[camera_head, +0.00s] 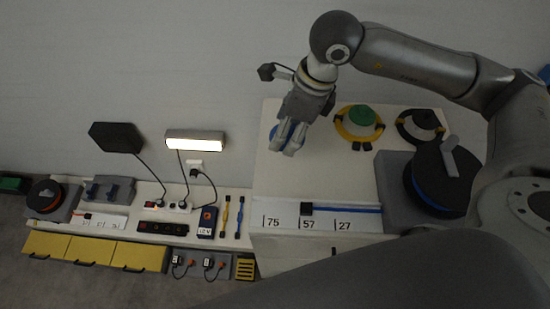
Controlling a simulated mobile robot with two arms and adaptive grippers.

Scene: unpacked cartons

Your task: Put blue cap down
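The blue cap (274,132) is at the left end of the white worktop (285,183), mostly covered by my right gripper. My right gripper (288,146) comes in from the right and points down over the cap, with its fingers around it. Blue shows beside and between the fingers, so the gripper looks shut on the cap. Whether the cap touches the worktop cannot be told. My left gripper is not in view.
A dark dial (425,180) and a slider (335,209) lie nearer. A lower bench (134,207) with a lamp (195,141) is left.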

